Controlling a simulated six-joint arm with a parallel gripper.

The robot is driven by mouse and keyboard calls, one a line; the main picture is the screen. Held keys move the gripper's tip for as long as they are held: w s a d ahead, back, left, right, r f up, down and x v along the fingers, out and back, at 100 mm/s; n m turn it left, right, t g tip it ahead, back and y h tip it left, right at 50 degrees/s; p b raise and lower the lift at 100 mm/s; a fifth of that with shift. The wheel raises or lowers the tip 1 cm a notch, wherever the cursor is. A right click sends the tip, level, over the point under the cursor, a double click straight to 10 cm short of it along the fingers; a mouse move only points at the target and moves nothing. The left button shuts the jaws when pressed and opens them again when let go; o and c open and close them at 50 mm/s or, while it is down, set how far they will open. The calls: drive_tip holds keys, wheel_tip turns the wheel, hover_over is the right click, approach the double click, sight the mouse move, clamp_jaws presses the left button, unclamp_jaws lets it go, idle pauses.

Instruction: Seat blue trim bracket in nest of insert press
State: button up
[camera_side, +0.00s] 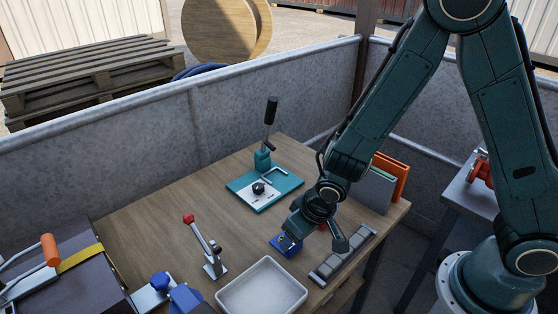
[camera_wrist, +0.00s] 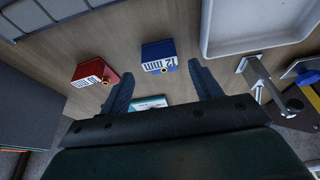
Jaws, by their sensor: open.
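A blue block marked "12 mm" (camera_wrist: 158,57), with a brass-coloured ring at its edge, lies on the table; it also shows in the side view (camera_side: 286,246). I take it for the trim bracket, but cannot be sure. My gripper (camera_wrist: 161,78) is open and empty, its fingertips apart above the table and short of the block in the wrist view. In the side view the gripper is close to the block and partly hides it. The insert press (camera_side: 263,189) stands farther back, with a teal base, pale plate, dark round piece and upright black-handled lever. Nothing blue sits on it.
A red marked block (camera_wrist: 90,74) lies left of the blue one. A white tray (camera_side: 262,288), a red-knobbed lever clamp (camera_side: 213,262), a grey row of compartments (camera_side: 342,254) and upright folders (camera_side: 375,188) surround it. Table left of the press is clear.

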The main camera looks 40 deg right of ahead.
drive_tip(key=shift+x, duration=1.6)
drive_tip(key=shift+f, duration=0.1)
drive_tip(key=c, duration=0.8)
drive_tip(key=shift+r, duration=2.5)
drive_tip(key=shift+w, duration=0.1)
